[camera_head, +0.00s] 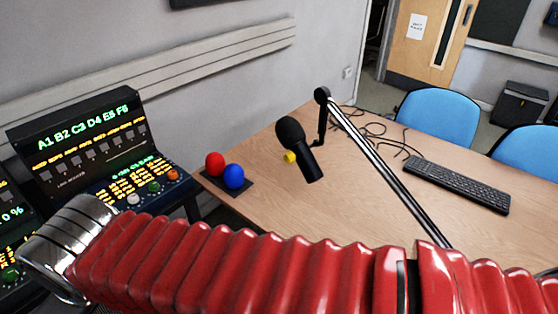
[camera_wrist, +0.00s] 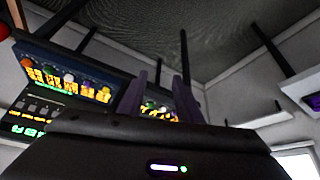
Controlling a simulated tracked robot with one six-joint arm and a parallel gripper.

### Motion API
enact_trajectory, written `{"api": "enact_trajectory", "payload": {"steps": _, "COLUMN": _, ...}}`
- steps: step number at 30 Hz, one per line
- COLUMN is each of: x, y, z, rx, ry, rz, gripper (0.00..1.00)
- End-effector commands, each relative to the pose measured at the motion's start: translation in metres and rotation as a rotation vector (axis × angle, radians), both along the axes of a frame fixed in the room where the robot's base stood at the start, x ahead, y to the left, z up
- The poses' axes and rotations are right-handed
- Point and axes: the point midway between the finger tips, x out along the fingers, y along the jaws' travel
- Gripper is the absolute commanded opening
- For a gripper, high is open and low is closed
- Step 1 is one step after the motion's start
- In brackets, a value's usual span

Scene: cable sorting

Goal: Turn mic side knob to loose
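The black microphone (camera_head: 297,148) hangs tilted over the wooden table, by a silver boom arm (camera_head: 385,165). A small yellow side knob (camera_head: 290,157) shows at the microphone's left side; its turn setting is too small to tell. My gripper (camera_wrist: 160,90) shows in the wrist view as two purple-grey fingers with a gap between them, open and holding nothing visible. Lit buttons show behind the gap. The microphone and the knob cannot be made out in the wrist view. In the head view my red ribbed arm crosses the bottom, and the fingers are not visible there.
A console (camera_head: 90,150) with lit displays and knobs stands at left. A red ball (camera_head: 215,163) and a blue ball (camera_head: 234,176) sit on a dark base at the table's left edge. A keyboard (camera_head: 457,184), loose cables and blue chairs (camera_head: 440,115) are at right.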

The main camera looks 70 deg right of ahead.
Motion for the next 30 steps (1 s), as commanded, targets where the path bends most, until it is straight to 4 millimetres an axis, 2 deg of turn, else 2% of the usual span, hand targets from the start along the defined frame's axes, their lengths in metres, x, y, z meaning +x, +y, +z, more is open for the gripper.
{"api": "enact_trajectory", "payload": {"steps": 5, "x": 0.0, "y": -0.005, "z": -0.003, "rx": -0.015, "ry": 0.02, "rz": -0.007, "gripper": 0.44}}
{"api": "enact_trajectory", "payload": {"steps": 11, "x": -0.002, "y": -0.03, "z": -0.021, "rx": -0.101, "ry": 0.133, "rz": -0.04, "gripper": 0.44}}
{"api": "enact_trajectory", "payload": {"steps": 21, "x": -0.021, "y": -0.121, "z": -0.055, "rx": -0.336, "ry": 0.457, "rz": -0.128, "gripper": 0.44}}
{"api": "enact_trajectory", "payload": {"steps": 30, "x": -0.045, "y": -0.201, "z": -0.067, "rx": -0.537, "ry": 0.744, "rz": -0.183, "gripper": 0.44}}
